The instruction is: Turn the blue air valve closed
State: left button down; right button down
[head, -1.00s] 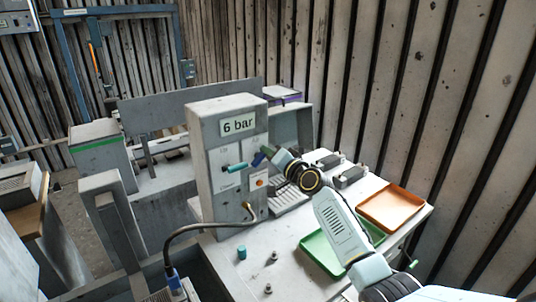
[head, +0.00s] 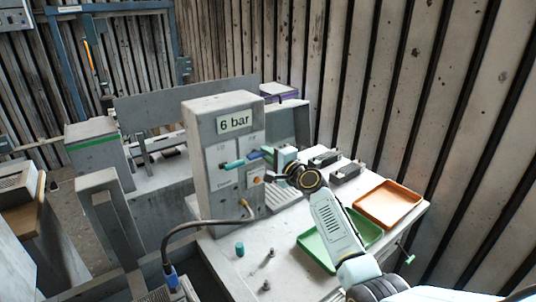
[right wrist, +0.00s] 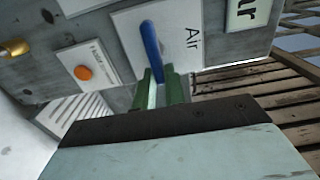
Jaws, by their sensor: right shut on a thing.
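The blue air valve handle (head: 267,149) is on the front of the grey cabinet (head: 205,165), beside a teal handle (head: 233,163). It lies roughly level across the panel. In the right wrist view the blue handle (right wrist: 151,44) lies over a white plate marked "Air" (right wrist: 190,40), and its near end goes in between the green fingers. My right gripper (head: 274,156) is shut on that end, reaching in from the right; it also shows in the right wrist view (right wrist: 157,90). My left gripper is not in view.
An orange button (head: 257,180) sits below the handles. A brass fitting with a black hose (head: 195,226) comes out lower down. A green tray (head: 318,252) and an orange tray (head: 388,204) lie to the right. A teal cylinder (head: 240,250) and small metal parts stand in front.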

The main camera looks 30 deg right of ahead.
dwell(0.5)
jog(key=c, duration=1.5)
grip_release()
jog(key=shift+o, duration=0.2)
jog(key=shift+s, duration=0.1)
jog(key=s+d, duration=0.2)
jog(key=s, duration=1.1)
jog(key=shift+a, duration=0.1)
